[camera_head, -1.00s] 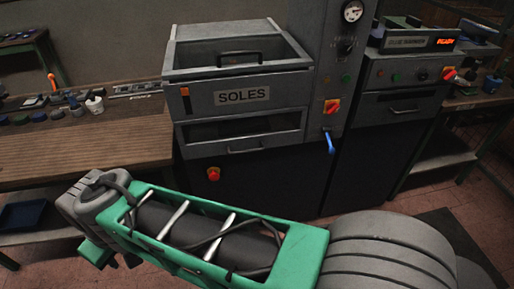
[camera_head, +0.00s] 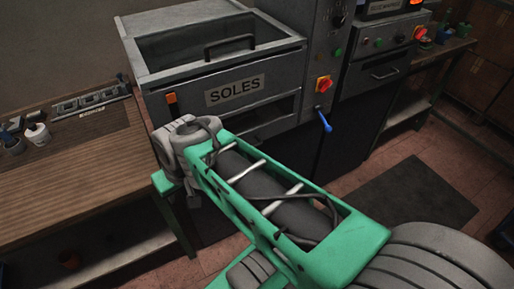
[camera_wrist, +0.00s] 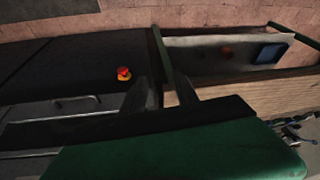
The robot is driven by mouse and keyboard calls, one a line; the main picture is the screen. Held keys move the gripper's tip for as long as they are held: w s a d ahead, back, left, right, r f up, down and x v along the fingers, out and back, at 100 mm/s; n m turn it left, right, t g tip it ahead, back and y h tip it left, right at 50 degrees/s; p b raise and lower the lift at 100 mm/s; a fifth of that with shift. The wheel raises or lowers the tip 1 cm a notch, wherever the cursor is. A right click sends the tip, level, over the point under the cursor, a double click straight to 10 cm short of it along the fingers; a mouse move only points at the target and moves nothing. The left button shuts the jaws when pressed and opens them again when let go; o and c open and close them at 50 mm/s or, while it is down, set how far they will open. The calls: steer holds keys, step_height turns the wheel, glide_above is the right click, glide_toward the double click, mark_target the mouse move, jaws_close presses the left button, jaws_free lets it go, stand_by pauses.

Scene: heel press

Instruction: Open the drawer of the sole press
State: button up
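The grey sole press (camera_head: 165,75) stands ahead, with a SOLES label (camera_head: 235,90) on its front and an open-topped upper box with a dark handle (camera_head: 230,43). Below the label is a dark slot; the lower drawer front is largely hidden behind my arm in the head view. In the wrist view, a drawer handle (camera_wrist: 75,101) shows on the press front at the left. My gripper (camera_wrist: 163,82) shows there as two dark fingers, apart with nothing between them, to the right of the handle and not touching it. The head view hides my fingers behind the arm.
A red emergency button (camera_wrist: 123,73) is on the press front near my fingers. A wooden bench (camera_head: 70,180) with a white cup (camera_head: 37,134) adjoins the press at left. A blue lever (camera_head: 324,121) sticks out at right. Another machine (camera_head: 385,70) stands further right.

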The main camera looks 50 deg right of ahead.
steer(key=w+d+f+m+t+b, duration=0.3)
steer(key=d+f+m+b, duration=0.2)
steer(key=d+f+b, duration=0.25)
steer(key=w+d+f+m+t+b, duration=0.3)
steer(key=d+f+m+b, duration=0.3)
steer(key=d+f, duration=0.15)
steer(key=s+d+m+t+h+b, duration=0.2)
steer(key=d+m+t+b, duration=0.1)
steer(key=d+m, duration=0.3)
steer(key=s+d+m+t+h+b, duration=0.2)
steer(key=d+m+h+b, duration=0.1)
steer(key=d, duration=0.5)
steer(key=x, duration=0.3)
steer(key=b+x, duration=0.1)
steer(key=x, duration=0.3)
steer(key=shift+a+r, duration=0.2)
steer(key=shift+a, duration=0.05)
steer(key=shift+c, duration=0.3)
jaws_close()
